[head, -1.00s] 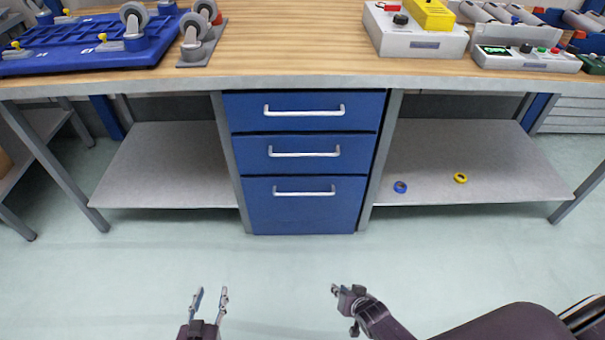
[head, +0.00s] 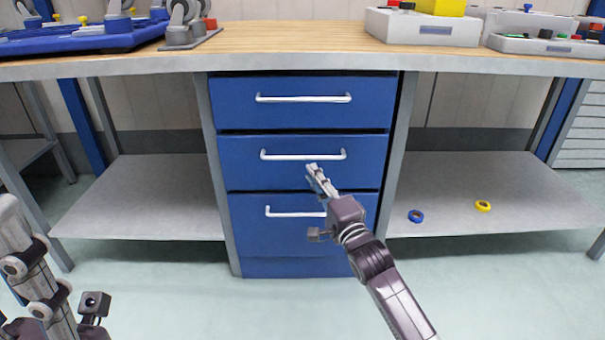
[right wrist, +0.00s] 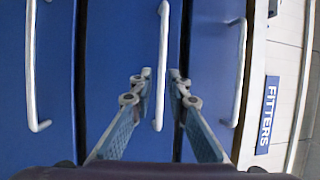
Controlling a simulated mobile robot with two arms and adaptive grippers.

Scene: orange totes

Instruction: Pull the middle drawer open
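The middle drawer (head: 240,170) is blue and shut, between the top and bottom drawers of the cabinet. Its pale bar handle (head: 280,156) also shows in the right wrist view (right wrist: 162,50), upright in the picture and lined up between the fingers. My right gripper (head: 318,180) is just in front of the middle drawer, a little below the right part of its handle. In the right wrist view the gripper (right wrist: 160,78) is open, with one finger on each side of the handle line. Contact with the handle cannot be told. My left gripper is out of view; only left arm parts show.
The top drawer (head: 235,88) and bottom drawer (head: 250,238) are shut, with similar handles. A grey shelf (head: 150,190) lies left of the cabinet; another on the right holds a blue ring (head: 416,216) and a yellow ring (head: 483,206). The worktop (head: 290,38) overhangs above.

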